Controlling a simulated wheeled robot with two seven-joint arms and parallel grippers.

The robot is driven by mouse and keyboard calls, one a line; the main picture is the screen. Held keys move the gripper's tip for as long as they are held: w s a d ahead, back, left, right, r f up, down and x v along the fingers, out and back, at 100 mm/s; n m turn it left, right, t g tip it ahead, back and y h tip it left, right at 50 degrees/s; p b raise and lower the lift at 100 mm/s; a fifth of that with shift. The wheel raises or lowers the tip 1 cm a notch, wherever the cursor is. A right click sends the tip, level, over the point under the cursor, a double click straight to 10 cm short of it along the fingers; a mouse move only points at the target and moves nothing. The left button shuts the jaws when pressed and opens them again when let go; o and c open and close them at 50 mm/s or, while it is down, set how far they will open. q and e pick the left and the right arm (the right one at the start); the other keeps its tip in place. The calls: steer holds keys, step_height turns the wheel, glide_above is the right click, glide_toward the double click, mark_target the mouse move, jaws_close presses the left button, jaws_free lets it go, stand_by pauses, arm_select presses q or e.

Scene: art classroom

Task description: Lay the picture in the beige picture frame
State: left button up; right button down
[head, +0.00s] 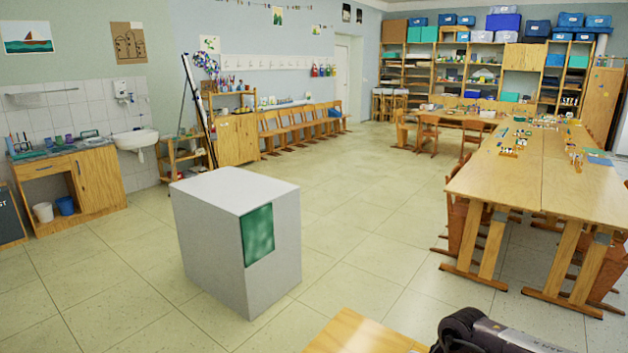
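I see no beige picture frame that I can make out for certain, and no loose picture lying on a surface. A boat picture (27,38) and a brown sheet with a dark line drawing (128,43) hang on the left wall. A green, picture-like panel (257,235) shows on the right side face of a white block (212,240); I cannot tell whether it is fixed there or leaning. Neither of my grippers is in the head view; only a dark arm part shows at the bottom right edge.
A wooden surface corner (362,336) shows at the bottom centre. A long wooden table (530,180) with small items and chairs stands at right. A sink (136,138) and wooden cabinet (98,182) stand at left. The tiled floor (350,215) between block and table is clear.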

steer(key=shift+f+b, duration=0.5)
steer(key=shift+f, duration=0.25)
stand_by(0.8)
steer(key=shift+w+d+f+b, duration=0.1)
steer(key=shift+w+d+b, duration=1.2)
steer(key=shift+w+d, duration=0.1)
stand_by(2.0)
stand_by(0.5)
step_height(320, 180, up, 7)
steer(key=p, duration=0.6)
stand_by(0.4)
